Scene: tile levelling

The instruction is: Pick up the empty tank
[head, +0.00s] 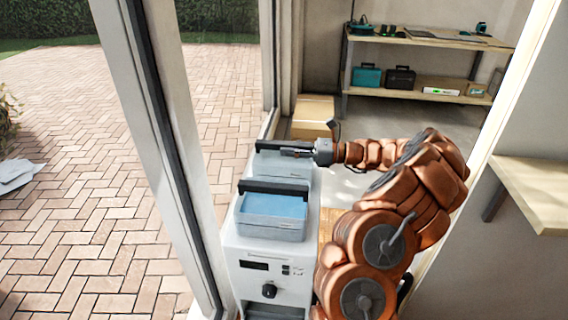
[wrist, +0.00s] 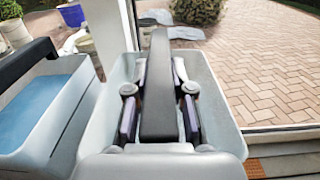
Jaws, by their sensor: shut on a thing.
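The empty tank (head: 285,169) is a pale grey box with a black bar handle, at the rear of the white machine in the head view. In the wrist view the empty tank (wrist: 215,88) fills the middle, and no blue water shows inside it. My gripper (head: 288,152) is shut on the black handle, with one finger on each side of it in the wrist view (wrist: 158,112). Whether the tank is lifted off its seat I cannot tell. A second tank (head: 270,228), holding blue water, sits in front; it shows at the left of the wrist view (wrist: 78,85).
The white machine (head: 265,257) stands beside a glass door frame (head: 172,110). A cardboard box (head: 313,110) is behind the tanks. A shelf unit (head: 430,42) with cases stands at the back, and a wooden ledge (head: 530,185) is at right. Brick paving (head: 85,150) lies outside.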

